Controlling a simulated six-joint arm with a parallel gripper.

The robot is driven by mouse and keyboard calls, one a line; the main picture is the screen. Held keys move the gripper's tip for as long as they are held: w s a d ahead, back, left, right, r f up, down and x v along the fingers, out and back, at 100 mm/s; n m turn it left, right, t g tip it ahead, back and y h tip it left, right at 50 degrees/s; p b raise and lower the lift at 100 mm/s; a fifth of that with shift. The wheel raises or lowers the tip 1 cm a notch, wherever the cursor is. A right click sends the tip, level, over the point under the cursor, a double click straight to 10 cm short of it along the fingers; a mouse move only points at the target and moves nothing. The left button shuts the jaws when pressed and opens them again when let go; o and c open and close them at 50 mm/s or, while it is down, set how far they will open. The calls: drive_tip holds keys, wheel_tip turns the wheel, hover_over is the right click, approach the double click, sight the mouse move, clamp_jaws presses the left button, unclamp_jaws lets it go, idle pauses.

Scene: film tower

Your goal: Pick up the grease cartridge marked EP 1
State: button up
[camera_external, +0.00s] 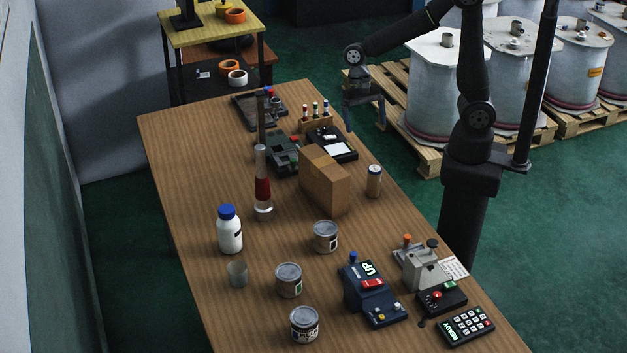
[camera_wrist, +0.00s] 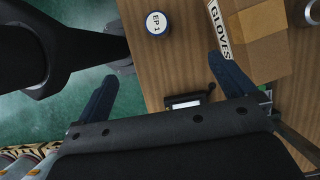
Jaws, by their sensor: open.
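The grease cartridge shows in the wrist view as a round white top marked EP 1 (camera_wrist: 157,23), near the top edge. In the external view a small upright cylinder (camera_external: 374,181) with a pale top, right of the cardboard box, matches its place; its marking cannot be read there. My gripper (camera_external: 365,120) is open and empty, fingers downward, beyond the cartridge near the table's right edge. In the wrist view my gripper (camera_wrist: 165,75) has its two blue-grey fingers wide apart, with the cartridge beyond the fingertips.
A cardboard box marked GLOVES (camera_wrist: 262,35) stands beside the cartridge; it also shows in the external view (camera_external: 325,180). A black device with a white panel (camera_external: 332,145) and a rack of small vials (camera_external: 316,118) stand behind. Several grey cans are nearer the front. Drums (camera_external: 435,90) on pallets stand beyond the table.

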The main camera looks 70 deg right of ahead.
drive_tip(key=c, duration=0.6)
drive_tip(key=shift+c, duration=0.2)
drive_tip(key=n+t+h, duration=0.3)
drive_tip(key=n, duration=2)
hover_over(374, 179)
drive_tip(key=d, duration=0.3)
wheel_tip(374, 179, down, 12)
drive_tip(key=shift+w+a+f, duration=0.1)
drive_tip(key=shift+w, duration=0.05)
drive_tip(key=shift+w+a+f, duration=0.1)
drive_tip(key=shift+a+f, duration=0.1)
drive_tip(key=shift+f, duration=1.25)
drive_tip(key=shift+w+a+f, duration=0.1)
drive_tip(key=shift+a+f, duration=0.05)
drive_tip(key=shift+f, duration=1.3)
